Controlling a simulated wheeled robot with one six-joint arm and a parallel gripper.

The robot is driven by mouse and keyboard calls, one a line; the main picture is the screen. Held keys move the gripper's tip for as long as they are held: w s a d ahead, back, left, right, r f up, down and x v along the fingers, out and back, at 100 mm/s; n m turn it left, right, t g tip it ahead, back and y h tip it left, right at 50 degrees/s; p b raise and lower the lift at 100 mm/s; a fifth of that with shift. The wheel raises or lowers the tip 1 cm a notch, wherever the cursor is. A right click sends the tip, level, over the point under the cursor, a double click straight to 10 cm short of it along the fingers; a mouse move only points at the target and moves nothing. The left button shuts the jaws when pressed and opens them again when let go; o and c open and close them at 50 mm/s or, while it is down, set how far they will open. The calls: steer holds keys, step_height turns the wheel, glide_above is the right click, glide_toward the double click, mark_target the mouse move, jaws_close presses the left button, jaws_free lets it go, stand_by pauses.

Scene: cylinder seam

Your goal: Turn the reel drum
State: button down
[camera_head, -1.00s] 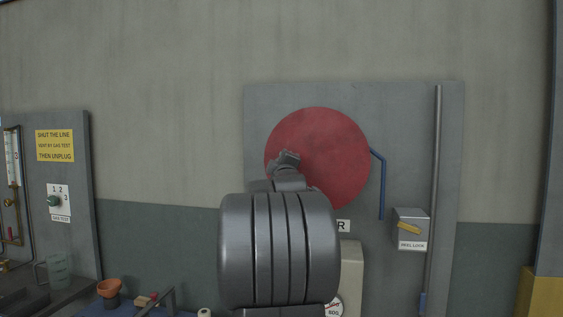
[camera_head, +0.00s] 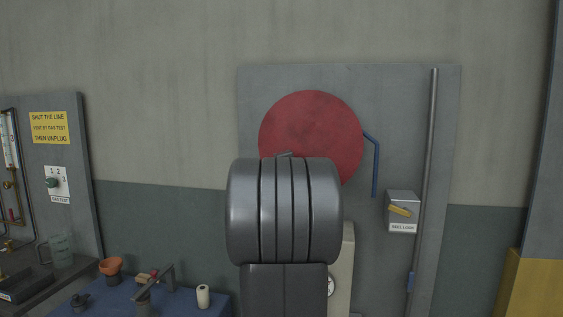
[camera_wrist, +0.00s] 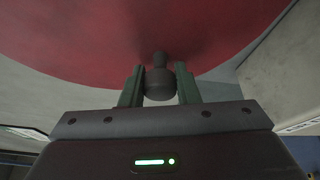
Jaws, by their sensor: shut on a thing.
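The reel drum (camera_head: 312,122) is a large red disc on a grey panel in the head view. It also fills the top of the wrist view (camera_wrist: 100,45). In the wrist view my gripper (camera_wrist: 159,80) is shut on a dark rounded knob (camera_wrist: 159,83), whose narrow neck meets the drum's face near its lower edge. The green fingers stand on both sides of the knob. In the head view my own arm hides the gripper, the knob and the drum's lower left part.
A blue bent bar (camera_head: 375,165) runs down from the drum's right edge. A box labelled reel lock (camera_head: 402,222) with a yellow lever (camera_head: 399,210) is right of it. A grey vertical pipe (camera_head: 424,180) stands further right. A blue-topped bench (camera_head: 110,297) with small items is lower left.

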steer(key=shift+d+f, duration=0.15)
stand_by(0.4)
steer(key=c, duration=1.1)
jaws_free()
steer(key=shift+s, duration=0.15)
steer(key=v, duration=1.3)
steer(key=shift+s, duration=0.35)
